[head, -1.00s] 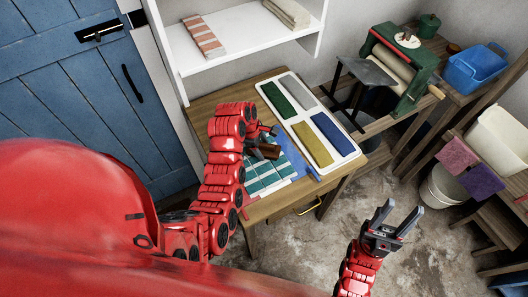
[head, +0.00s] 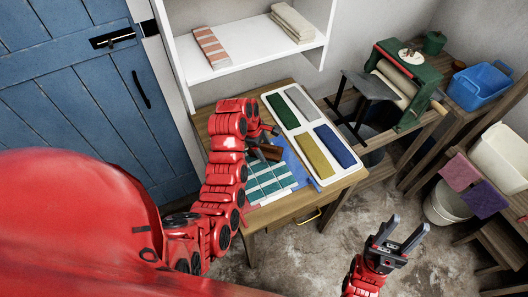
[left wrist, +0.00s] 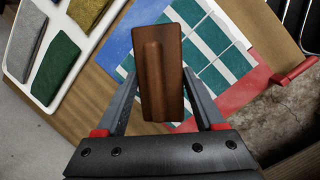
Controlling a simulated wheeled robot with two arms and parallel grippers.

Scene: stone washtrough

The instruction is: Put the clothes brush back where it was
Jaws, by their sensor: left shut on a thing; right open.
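The clothes brush, a brown wooden block with a raised ridge (left wrist: 152,78), is between the fingers of my left gripper (left wrist: 163,92) in the left wrist view. My left gripper (head: 262,139) is shut on it. In the head view the brush (head: 270,152) is over the wooden table (head: 335,188), near the teal-and-white checked cloth (head: 266,184) and a blue cloth (head: 293,161). I cannot tell whether the brush touches the cloth beneath it. My right gripper (head: 403,232) is open and empty over the floor, right of the table.
A white tray (head: 306,117) with green, grey, yellow and blue pads lies on the table's right side. A white shelf (head: 250,53) with folded cloths stands behind. A green-framed roller device (head: 405,88) and a blue tub (head: 477,86) are at the right.

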